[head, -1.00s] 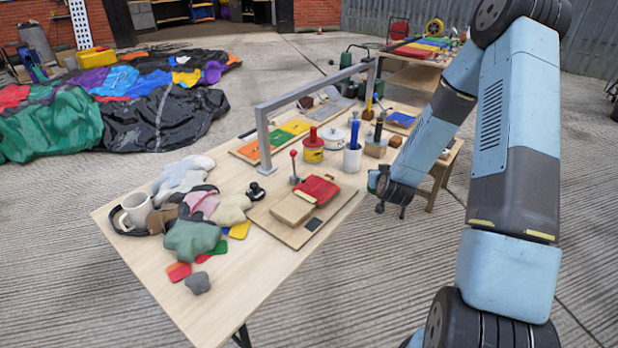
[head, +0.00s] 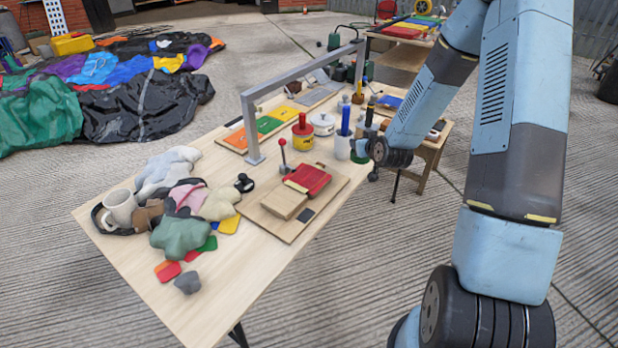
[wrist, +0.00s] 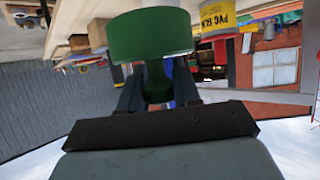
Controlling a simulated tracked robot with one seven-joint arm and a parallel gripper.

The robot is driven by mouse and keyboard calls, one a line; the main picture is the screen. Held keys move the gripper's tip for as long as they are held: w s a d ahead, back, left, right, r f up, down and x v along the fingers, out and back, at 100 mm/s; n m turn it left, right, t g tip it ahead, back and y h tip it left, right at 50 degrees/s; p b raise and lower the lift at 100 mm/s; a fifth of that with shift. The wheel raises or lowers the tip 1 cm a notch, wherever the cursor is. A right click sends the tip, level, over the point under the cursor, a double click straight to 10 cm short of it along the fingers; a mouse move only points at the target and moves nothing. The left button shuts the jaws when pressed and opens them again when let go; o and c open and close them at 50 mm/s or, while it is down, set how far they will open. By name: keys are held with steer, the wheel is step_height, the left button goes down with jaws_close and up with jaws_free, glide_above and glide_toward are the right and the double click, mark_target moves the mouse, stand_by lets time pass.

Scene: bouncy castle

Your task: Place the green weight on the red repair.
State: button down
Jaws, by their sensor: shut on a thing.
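The green weight (wrist: 150,35) fills the top middle of the wrist view, a thick round disc with a narrower stem. My gripper (wrist: 158,90) is shut on that stem. In the head view the green weight (head: 360,157) shows small and partly hidden by my gripper (head: 369,160), by the table's right edge, beside a white cup. The red repair (head: 309,179) is a red patch on a wooden board at the middle of the table, left of and nearer than my gripper. No weight rests on it.
A wooden block (head: 284,203) and a red-knobbed lever (head: 283,158) stand by the red patch. The white cup (head: 343,146) with a blue-handled tool and a yellow glue can (head: 302,138) stand behind it. A grey metal frame (head: 250,125) spans the table.

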steer(key=s+a+r+n+g+y, duration=0.3)
steer(key=s+a+r+n+y, duration=0.25)
steer(key=r, duration=0.25)
steer(key=s+a+r+n+g+y, duration=0.2)
steer(key=s+n+g+y, duration=0.3)
steer(key=s, duration=0.3)
steer(key=n+h, duration=0.1)
glide_above(303, 176)
step_height(303, 176, down, 10)
steer(key=shift+w+f, duration=0.1)
steer(key=shift+f, duration=1.6)
steer(key=shift+f, duration=0.1)
steer(key=c, duration=0.8)
jaws_free()
